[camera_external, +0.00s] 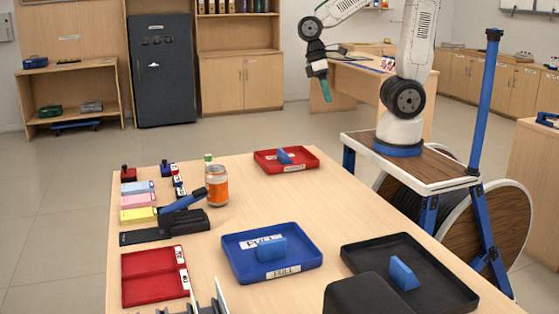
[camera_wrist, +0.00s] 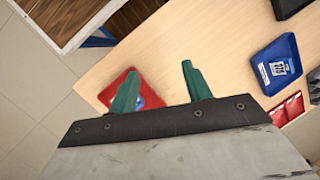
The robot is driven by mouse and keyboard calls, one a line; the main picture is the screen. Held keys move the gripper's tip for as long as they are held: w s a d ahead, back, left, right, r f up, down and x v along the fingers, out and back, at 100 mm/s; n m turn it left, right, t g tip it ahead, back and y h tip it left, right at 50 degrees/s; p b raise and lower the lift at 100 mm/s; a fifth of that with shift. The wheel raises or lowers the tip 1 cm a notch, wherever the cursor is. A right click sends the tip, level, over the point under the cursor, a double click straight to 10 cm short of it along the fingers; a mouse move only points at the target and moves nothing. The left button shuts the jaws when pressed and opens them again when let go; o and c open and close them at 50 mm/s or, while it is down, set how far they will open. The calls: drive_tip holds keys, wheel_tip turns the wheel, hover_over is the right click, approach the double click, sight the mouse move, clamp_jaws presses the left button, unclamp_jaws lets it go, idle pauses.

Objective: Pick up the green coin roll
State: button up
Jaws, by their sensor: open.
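A small upright thing with a green top (camera_external: 208,157) shows just behind the orange jar (camera_external: 217,190) in the external view. Its lower part is hidden by the jar, so I cannot tell for sure that it is the green coin roll. I make out no green roll in the wrist view. My gripper (camera_external: 325,88) has teal fingers and hangs high, beyond the far edge of the table. In the wrist view my gripper (camera_wrist: 158,88) is open with nothing between its fingers; the red tray (camera_wrist: 118,88) shows below, partly behind the left finger.
The red tray (camera_external: 310,162), the blue tray (camera_external: 233,260) and the black tray (camera_external: 440,264) each hold a blue block. A black stapler-like device with a blue lever (camera_external: 180,205), stamps and coloured pads crowd the left side.

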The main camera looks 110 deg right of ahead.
sight(208, 162)
drive_tip(key=w+d+f+m+t+y, duration=0.2)
drive_tip(key=w+d+f+m, duration=0.3)
drive_tip(key=w+f, duration=0.2)
drive_tip(key=w+d+f+m+t+y, duration=0.3)
drive_tip(key=w+d+f+m, duration=0.3)
drive_tip(key=w+f, duration=0.1)
drive_tip(key=w+d+f+m+t+y, duration=0.2)
drive_tip(key=w+d+f+m+y, duration=0.1)
drive_tip(key=w+d+f+m, duration=0.3)
drive_tip(key=shift+w+f, duration=0.55)
drive_tip(key=shift+w, duration=0.3)
drive_tip(key=shift+w+f, duration=0.55)
drive_tip(key=shift+w, duration=0.3)
drive_tip(key=w+d+m+t, duration=0.1)
drive_tip(key=w+d+f+m+t, duration=0.1)
drive_tip(key=w, duration=0.1)
drive_tip(key=w+d+f+m+t, duration=0.1)
drive_tip(key=shift+w+d+f+h, duration=0.1)
drive_tip(key=shift+w+d+h, duration=0.2)
drive_tip(key=shift+w+d, duration=0.1)
drive_tip(key=w+d+r+m+t, duration=0.1)
drive_tip(key=w+r+m, duration=0.1)
drive_tip(key=shift+w+d+t+h, duration=0.3)
drive_tip(key=shift+w+d+t, duration=0.1)
drive_tip(key=shift+w+a+f, duration=0.2)
drive_tip(key=x, duration=0.7)
drive_tip(key=shift+s+a, duration=0.1)
drive_tip(key=shift+a, duration=0.15)
clamp_jaws()
